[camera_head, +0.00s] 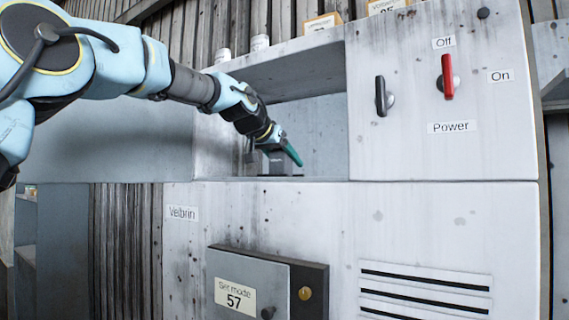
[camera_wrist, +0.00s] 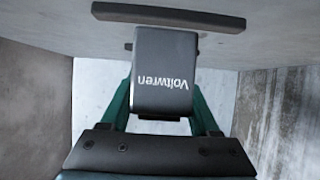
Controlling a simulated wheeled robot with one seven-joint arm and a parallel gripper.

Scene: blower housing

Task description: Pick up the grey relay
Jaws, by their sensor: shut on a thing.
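A dark bar (camera_wrist: 168,16) lies just beyond the relay in the wrist view. In the head view the relay (camera_head: 277,163) is small and partly hidden by my gripper (camera_head: 285,158), inside the open recess of the cabinet. I cannot tell whether the relay touches the recess floor.
Recess walls (camera_wrist: 34,110) stand close on both sides of my gripper. The cabinet (camera_head: 440,130) has a red power lever (camera_head: 447,77) and a black lever (camera_head: 381,96) right of the recess. Below is a "Set mode 57" door (camera_head: 245,285). Jars and boxes (camera_head: 322,23) stand on top.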

